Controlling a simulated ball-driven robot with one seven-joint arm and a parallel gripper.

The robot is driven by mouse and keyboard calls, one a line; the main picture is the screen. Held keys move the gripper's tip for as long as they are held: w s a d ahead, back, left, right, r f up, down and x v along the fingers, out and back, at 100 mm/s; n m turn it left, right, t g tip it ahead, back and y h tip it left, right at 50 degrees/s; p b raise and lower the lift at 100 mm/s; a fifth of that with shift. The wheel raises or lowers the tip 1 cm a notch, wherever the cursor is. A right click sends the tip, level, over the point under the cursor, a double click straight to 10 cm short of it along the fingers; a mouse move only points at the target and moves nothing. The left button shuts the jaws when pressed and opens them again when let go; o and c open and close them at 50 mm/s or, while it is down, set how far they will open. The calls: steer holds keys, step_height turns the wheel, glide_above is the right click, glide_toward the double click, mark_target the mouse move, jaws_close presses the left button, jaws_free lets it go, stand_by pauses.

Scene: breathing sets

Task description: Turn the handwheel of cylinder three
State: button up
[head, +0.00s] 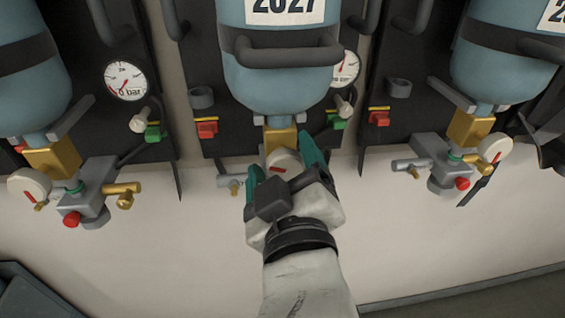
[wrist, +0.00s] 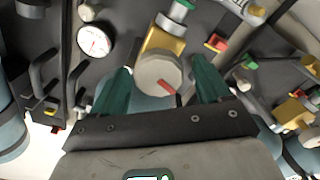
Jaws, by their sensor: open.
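The middle blue cylinder (head: 280,85) carries a label reading "2027"; I see no number three on it. Its brass valve block (head: 280,138) hangs below, with a pale round handwheel (head: 284,157) bearing a red mark. My gripper (head: 284,166) is open, its two green fingers on either side of this handwheel. In the wrist view the handwheel (wrist: 155,74) lies between the spread finger tips, its red mark toward the lower right. I cannot tell whether the fingers touch it. The lower valve fittings are partly hidden behind my gripper.
Left (head: 28,75) and right (head: 505,65) cylinders hang on either side, with their own pale handwheels (head: 29,186) (head: 495,148) and protruding fittings. A pressure gauge (head: 125,81) and green and red blocks sit on the dark panels. The pale wall below is bare.

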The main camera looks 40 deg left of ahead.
steer(key=shift+s+d+f, duration=0.1)
steer(key=shift+s+d, duration=0.1)
steer(key=shift+d, duration=0.05)
steer(key=p+v, duration=0.1)
steer(key=v, duration=0.9)
steer(key=shift+s, duration=0.1)
